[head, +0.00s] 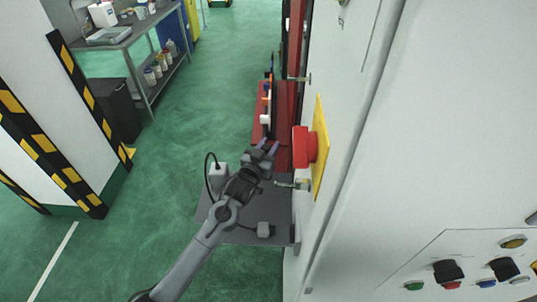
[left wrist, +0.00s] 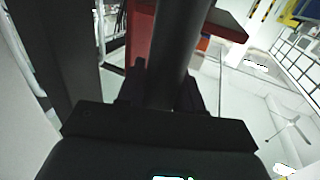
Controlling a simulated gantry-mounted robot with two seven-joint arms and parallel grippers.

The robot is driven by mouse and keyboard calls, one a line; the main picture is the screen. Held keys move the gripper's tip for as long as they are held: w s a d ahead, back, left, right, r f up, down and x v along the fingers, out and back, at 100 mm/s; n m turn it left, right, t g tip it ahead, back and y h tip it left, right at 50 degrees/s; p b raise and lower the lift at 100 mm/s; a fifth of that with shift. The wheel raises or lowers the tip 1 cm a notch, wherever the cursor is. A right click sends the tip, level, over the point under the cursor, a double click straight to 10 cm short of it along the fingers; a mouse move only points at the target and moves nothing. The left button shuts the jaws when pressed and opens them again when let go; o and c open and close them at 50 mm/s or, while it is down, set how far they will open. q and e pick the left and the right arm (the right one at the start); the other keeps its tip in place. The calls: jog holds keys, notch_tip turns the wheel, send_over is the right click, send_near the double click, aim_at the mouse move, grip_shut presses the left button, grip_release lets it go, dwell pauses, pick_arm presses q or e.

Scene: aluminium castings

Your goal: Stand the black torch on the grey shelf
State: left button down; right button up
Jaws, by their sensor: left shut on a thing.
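My left gripper (head: 267,148) reaches over the far part of the grey shelf (head: 276,208), close to the machine wall. In the left wrist view the black torch (left wrist: 183,45) is a thick dark cylinder between the fingers (left wrist: 160,92), running up out of the top of the picture. The gripper is shut on it. In the head view I cannot make out the torch, which seems hidden by the gripper. My right gripper is in neither view.
A large red button (head: 304,147) on a yellow plate (head: 320,140) juts from the machine wall just right of my gripper. A white box (head: 217,177) with a black cable is at the shelf's left edge. A small grey object (head: 263,229) is at its near part.

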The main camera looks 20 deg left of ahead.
pick_arm(q)
notch_tip(320, 180, down, 3)
jog(key=shift+f, duration=0.1)
dwell(0.3)
jog(key=c, duration=0.7)
grip_release()
jog(key=shift+c, duration=0.2)
